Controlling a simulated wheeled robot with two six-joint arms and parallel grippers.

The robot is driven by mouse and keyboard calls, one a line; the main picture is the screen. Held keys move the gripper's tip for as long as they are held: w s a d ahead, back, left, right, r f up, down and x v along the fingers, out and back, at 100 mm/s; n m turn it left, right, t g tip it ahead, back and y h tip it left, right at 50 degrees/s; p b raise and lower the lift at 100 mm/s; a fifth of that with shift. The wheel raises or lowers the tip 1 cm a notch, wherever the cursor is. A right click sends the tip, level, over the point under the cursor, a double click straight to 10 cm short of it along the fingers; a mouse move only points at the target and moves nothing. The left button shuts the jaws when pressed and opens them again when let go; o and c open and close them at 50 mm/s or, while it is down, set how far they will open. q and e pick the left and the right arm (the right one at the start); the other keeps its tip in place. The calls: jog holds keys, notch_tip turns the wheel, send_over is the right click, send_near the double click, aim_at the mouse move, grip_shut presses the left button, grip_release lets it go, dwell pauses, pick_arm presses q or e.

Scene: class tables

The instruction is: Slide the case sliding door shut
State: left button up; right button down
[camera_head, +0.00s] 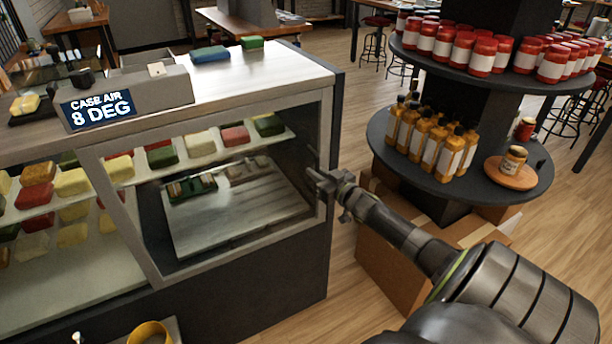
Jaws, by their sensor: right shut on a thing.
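The display case (200,110) stands at the left, with a pale top and a dark base. Its front shows a grey-framed panel, the case sliding door (235,253), over a bay with a tray inside. My right gripper (322,184) comes in from the right and is shut at the right edge of that frame, on the door's edge or handle. The fingers hide the exact point of contact. How far the door stands open is hard to tell through the glass. My left gripper is not in view.
Coloured blocks (72,182) fill the case shelves. A sign box (125,98) sits on top. A round display stand (460,185) with bottles and jars stands at the right, above a cardboard box (385,265). Wooden floor shows between case and box.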

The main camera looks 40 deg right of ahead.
jog(key=c, duration=1.5)
grip_release()
jog(key=shift+s, duration=0.1)
jog(key=s+p, duration=0.1)
jog(key=s, duration=0.4)
jog(key=s+p, duration=0.1)
jog(key=s, duration=0.5)
jog(key=s+p, duration=0.1)
jog(key=s, duration=0.5)
jog(key=shift+s+a, duration=0.1)
jog(key=shift+a, duration=0.2)
